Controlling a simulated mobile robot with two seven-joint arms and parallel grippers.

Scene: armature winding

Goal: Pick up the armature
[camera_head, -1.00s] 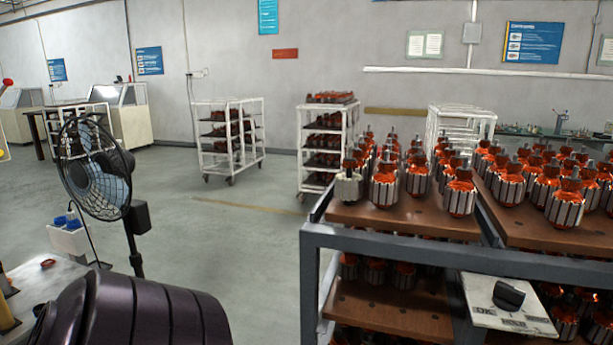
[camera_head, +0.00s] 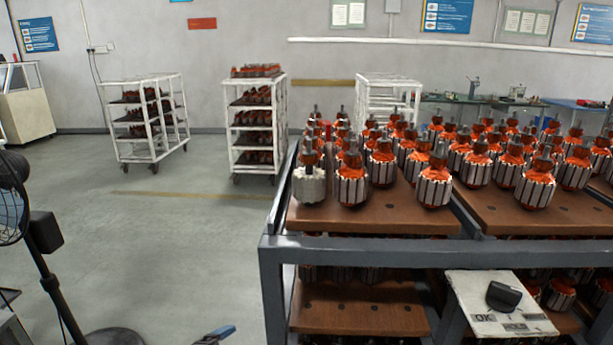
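Several armatures, with orange windings, slotted silver cores and upright shafts, stand in rows on the brown boards of a grey cart. One at the front left corner (camera_head: 309,186) has a paler, whitish core. Beside it stand front-row armatures (camera_head: 351,186), (camera_head: 434,188), and one on the right board (camera_head: 535,187). More armatures (camera_head: 561,294) sit on the lower shelf, partly hidden by the frame. Neither of my grippers can be made out. A small blue and grey part (camera_head: 217,334) shows at the bottom edge, too cut off to identify.
The grey cart's front rail (camera_head: 360,252) runs across the right. A white panel (camera_head: 490,322) marked OK and HOLD carries a black knob (camera_head: 503,296). White racks (camera_head: 255,130) stand behind. A fan (camera_head: 45,235) stands at the left. The floor between is clear.

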